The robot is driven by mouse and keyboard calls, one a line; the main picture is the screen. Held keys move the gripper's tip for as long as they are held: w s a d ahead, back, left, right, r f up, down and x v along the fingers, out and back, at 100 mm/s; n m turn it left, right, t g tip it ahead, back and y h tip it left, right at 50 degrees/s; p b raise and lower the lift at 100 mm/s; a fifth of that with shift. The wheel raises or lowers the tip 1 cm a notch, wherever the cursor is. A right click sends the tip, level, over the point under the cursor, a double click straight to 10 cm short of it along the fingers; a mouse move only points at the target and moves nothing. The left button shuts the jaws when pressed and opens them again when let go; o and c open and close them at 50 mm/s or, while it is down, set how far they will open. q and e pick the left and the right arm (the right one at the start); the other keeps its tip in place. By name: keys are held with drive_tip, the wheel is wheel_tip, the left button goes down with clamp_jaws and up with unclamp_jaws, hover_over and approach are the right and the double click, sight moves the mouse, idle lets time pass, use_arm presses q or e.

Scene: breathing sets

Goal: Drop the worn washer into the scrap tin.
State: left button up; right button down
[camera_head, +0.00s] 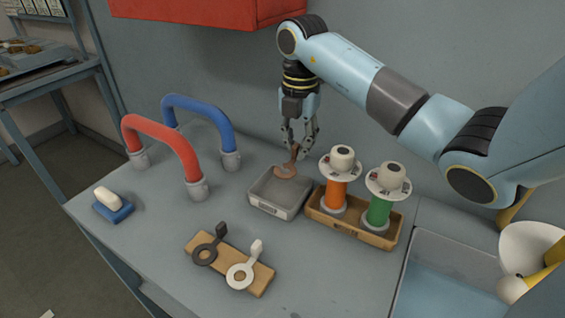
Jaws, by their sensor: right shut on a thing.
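The worn washer (286,170) is a brown ring with an upright tab. My right gripper (301,143) comes down from above and is shut on the tab. The ring hangs over the scrap tin (278,207), a shallow grey open box on the bench. It shows against the tin's inside near the back wall; I cannot tell whether it touches the tin. My left gripper is not in view.
A wooden tray (350,231) with an orange canister (335,194) and a green canister (378,212) stands right of the tin. A wooden block (257,270) holds a black ring (205,255) and a white ring (240,275). Red (160,131) and blue (205,108) hoses arch at left.

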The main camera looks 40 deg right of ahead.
drive_tip(key=c, duration=1.3)
unclamp_jaws()
drive_tip(key=shift+o, duration=0.2)
drive_tip(key=shift+r, duration=0.1)
